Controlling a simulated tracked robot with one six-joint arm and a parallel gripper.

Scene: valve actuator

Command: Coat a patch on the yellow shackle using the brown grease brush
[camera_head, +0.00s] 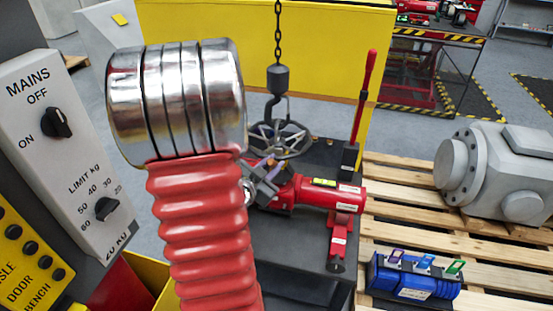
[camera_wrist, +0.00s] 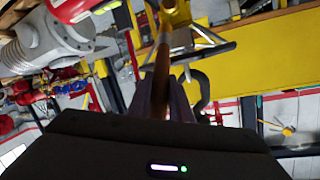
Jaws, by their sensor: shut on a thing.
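The brown grease brush (camera_wrist: 162,65) is held between the fingers of my gripper (camera_wrist: 167,98) in the wrist view. It points up the picture to a yellow part (camera_wrist: 174,12), which looks like the shackle, at the top edge. The brush tip overlaps or lies close to it; contact cannot be told. In the head view my gripper (camera_head: 265,172) is small, just below a grey spoked handwheel (camera_head: 283,138) under a black hook (camera_head: 277,80). There I cannot make out the shackle, and the brush is too small to tell clearly.
The hook hangs on a chain (camera_head: 278,20) before a yellow wall (camera_head: 330,45). A red lever (camera_head: 367,90) stands to the right. A pallet (camera_head: 400,195) carries a grey valve body (camera_head: 490,170) and a blue unit (camera_head: 412,278). A control panel (camera_head: 60,140) is at left.

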